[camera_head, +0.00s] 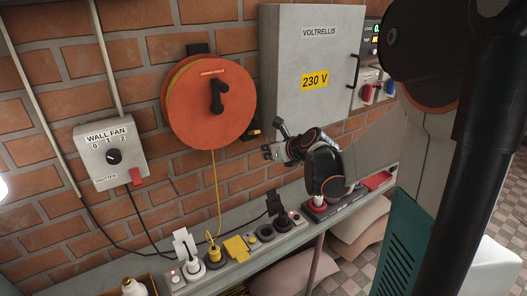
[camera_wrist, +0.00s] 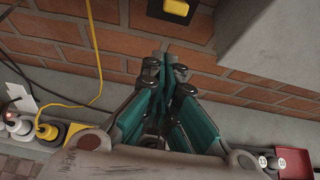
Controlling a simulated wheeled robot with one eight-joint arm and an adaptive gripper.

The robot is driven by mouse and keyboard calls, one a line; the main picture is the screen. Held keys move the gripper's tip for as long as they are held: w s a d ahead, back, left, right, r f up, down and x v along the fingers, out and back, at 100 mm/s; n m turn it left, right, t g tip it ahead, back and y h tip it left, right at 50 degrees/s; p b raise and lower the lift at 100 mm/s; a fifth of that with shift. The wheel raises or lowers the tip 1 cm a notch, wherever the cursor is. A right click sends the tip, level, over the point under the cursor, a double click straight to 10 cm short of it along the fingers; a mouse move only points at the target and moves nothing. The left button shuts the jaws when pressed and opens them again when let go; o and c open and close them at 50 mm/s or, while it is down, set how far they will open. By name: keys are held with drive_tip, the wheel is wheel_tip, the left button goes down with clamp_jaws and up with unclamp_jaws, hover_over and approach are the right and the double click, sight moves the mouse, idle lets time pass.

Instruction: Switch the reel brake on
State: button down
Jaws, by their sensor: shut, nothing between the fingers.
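The orange cable reel (camera_head: 208,105) hangs on the brick wall, with a black crank (camera_head: 217,95) on its face. A small black device with a yellow part (camera_head: 254,134) sits at the reel's lower right; I take it for the reel brake, but its label is not readable. It also shows in the wrist view as a black block with a yellow piece (camera_wrist: 177,8) at the top edge, partly cut off. My gripper (camera_head: 268,153) is shut and empty, a little below and right of this device. Its fingertips (camera_wrist: 165,62) point toward the wall and appear apart from the device.
A grey cabinet (camera_head: 310,60) stands right of the reel. A wall fan box (camera_head: 112,156) is at left. Below is a ledge with a power strip and plugs (camera_head: 196,268). The yellow cable (camera_head: 217,195) hangs from the reel.

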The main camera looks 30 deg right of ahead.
drive_tip(key=s+r+p, duration=0.2)
drive_tip(key=s+r, duration=0.3)
drive_tip(key=shift+s+d+r, duration=0.15)
drive_tip(key=shift+s+r, duration=0.2)
